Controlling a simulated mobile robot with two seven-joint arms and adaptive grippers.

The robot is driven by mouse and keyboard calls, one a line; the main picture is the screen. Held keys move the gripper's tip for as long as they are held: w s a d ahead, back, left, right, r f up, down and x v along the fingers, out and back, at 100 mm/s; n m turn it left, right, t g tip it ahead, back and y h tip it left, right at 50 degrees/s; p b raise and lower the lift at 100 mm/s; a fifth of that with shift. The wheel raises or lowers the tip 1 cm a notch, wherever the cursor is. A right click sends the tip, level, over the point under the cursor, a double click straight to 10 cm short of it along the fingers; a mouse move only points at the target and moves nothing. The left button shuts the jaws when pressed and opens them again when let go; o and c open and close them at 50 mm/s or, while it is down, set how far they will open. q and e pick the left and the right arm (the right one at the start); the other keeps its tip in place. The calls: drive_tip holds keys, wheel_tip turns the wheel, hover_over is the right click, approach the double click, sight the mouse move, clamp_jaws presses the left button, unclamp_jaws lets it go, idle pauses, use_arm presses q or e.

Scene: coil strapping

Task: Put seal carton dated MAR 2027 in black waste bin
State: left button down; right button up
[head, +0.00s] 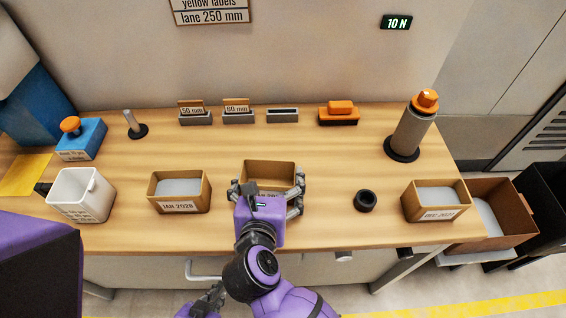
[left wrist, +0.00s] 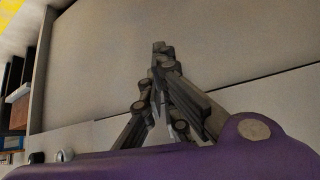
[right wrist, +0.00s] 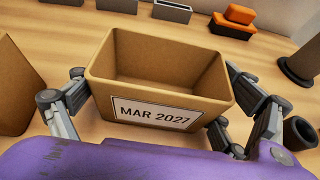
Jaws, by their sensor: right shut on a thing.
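The seal carton dated MAR 2027 (right wrist: 155,113) is an open-topped brown box that looks empty. It stands upright near the front middle of the bench, and its top shows in the head view (head: 269,174). My right gripper (head: 268,190) is shut on this carton, with one finger at each side. The black waste bin (head: 548,205) is at the far right, beyond the bench end and partly cut off by the frame. My left gripper (head: 208,302) hangs low in front of the bench. Its fingertips meet in the left wrist view (left wrist: 160,48), with nothing between them.
Cartons labelled JAN 2028 (head: 178,191) and DEC 2027 (head: 436,200) stand to either side, with a black ring (head: 365,200) between. A larger brown box (head: 507,212) sits between bench and bin. A grey cylinder with orange top (head: 412,130) rises at the back right.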

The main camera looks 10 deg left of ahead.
drive_tip(key=o, duration=1.8)
